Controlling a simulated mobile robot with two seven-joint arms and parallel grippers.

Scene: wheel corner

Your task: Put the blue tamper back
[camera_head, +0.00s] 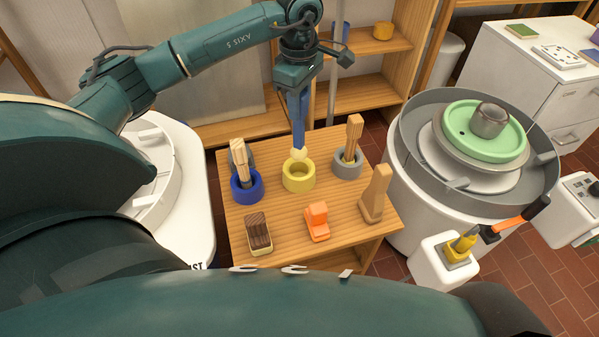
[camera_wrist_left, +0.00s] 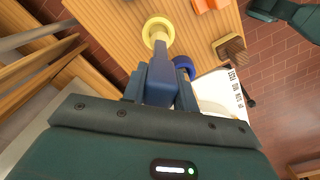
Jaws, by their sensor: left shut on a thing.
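The blue tamper (camera_head: 299,122) hangs nearly upright from my left gripper (camera_head: 301,88), which is shut on its upper part. Its pale rounded end is just at the back rim of the yellow ring holder (camera_head: 299,178); I cannot tell whether it touches. In the left wrist view the tamper (camera_wrist_left: 158,82) is between the fingers, with the yellow ring holder (camera_wrist_left: 157,29) beyond it. A blue ring holder (camera_head: 247,188) on the left has a wooden tool (camera_head: 241,160) standing in it. A grey ring holder (camera_head: 347,166) on the right holds another wooden tool (camera_head: 353,137). My right gripper is not seen.
A shelf (camera_head: 240,128) is behind.

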